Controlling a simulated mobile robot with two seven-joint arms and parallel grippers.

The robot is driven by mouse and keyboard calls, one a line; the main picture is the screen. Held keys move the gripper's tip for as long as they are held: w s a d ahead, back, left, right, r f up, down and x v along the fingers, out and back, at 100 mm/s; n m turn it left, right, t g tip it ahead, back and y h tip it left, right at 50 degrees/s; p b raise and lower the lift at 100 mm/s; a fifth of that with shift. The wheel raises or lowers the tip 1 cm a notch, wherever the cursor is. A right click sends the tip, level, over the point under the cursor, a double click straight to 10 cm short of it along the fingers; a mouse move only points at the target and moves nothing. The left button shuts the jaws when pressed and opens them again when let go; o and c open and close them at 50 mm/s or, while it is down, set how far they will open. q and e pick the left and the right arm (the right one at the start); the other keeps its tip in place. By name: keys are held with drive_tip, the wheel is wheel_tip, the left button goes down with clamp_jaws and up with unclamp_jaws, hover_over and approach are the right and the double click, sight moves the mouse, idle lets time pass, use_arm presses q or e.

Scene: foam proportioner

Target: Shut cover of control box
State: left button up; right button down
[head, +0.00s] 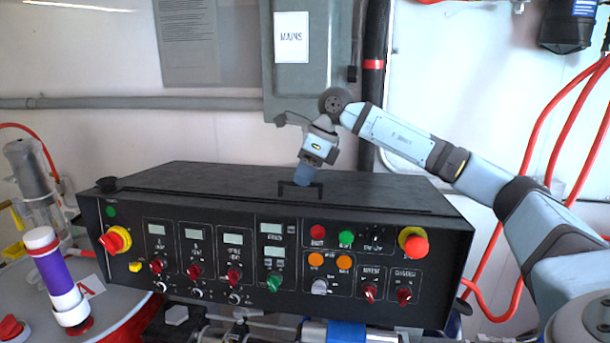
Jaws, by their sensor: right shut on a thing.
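The control box (280,262) is a wide black console with a sloped front panel of displays, knobs and buttons. Its black cover (220,182) lies over the top, looking flat or nearly flat. I cannot tell whether a small gap is left under its edge. A thin black handle (283,188) stands up near the middle of the cover's front edge. My right gripper (303,178) points down at the handle and is shut on it, its blue fingers hiding the handle's middle. My left gripper is not in view.
A grey mains cabinet (290,80) and a dark vertical pipe (373,85) stand behind the box. Red hoses (540,130) hang at the right. A purple and white cylinder (55,272) stands on a grey drum at the left. Red emergency button (415,246) sticks out of the panel.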

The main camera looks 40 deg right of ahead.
drive_tip(key=c, duration=1.3)
unclamp_jaws()
drive_tip(key=shift+s+a, duration=0.1)
drive_tip(key=shift+a, duration=0.1)
drive_tip(key=shift+o, duration=0.5)
drive_tip(key=shift+s+a+r, duration=0.1)
drive_tip(key=shift+d+r, duration=0.25)
drive_tip(key=b+v, duration=0.1)
drive_tip(key=v, duration=1.2)
drive_tip(key=shift+a+r+b, duration=0.15)
drive_tip(key=shift+b, duration=0.2)
drive_tip(key=shift+s, duration=0.1)
